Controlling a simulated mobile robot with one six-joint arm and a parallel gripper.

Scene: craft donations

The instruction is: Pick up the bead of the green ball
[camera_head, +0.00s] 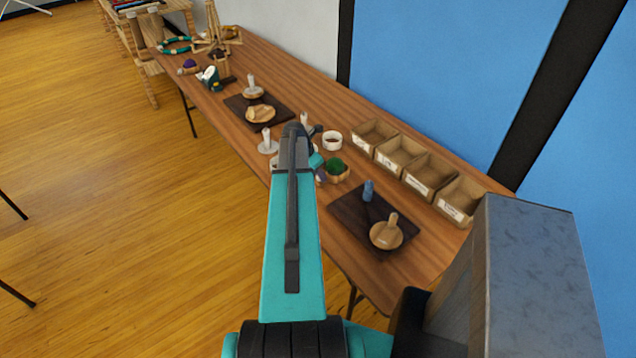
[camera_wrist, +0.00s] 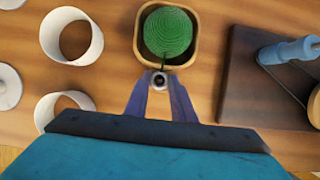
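A green ball (camera_wrist: 168,31) of wound thread sits in a square wooden bowl (camera_wrist: 140,48); the ball also shows in the head view (camera_head: 335,165). A small pale bead (camera_wrist: 160,81) with a dark hole is at the bowl's near rim, at the end of a short green thread from the ball. My gripper (camera_wrist: 160,84) is at the bowl's near side, its fingers apart with the bead between their tips. Whether the fingers touch the bead cannot be told. In the head view my arm mostly hides the gripper, and the bead cannot be made out.
Two white rings or cups (camera_wrist: 42,108) stand left of the bowl. A dark board (camera_wrist: 236,85) with a blue-handled tool (camera_wrist: 290,50) is to the right. Several labelled wooden boxes (camera_head: 430,172) line the table's wall side.

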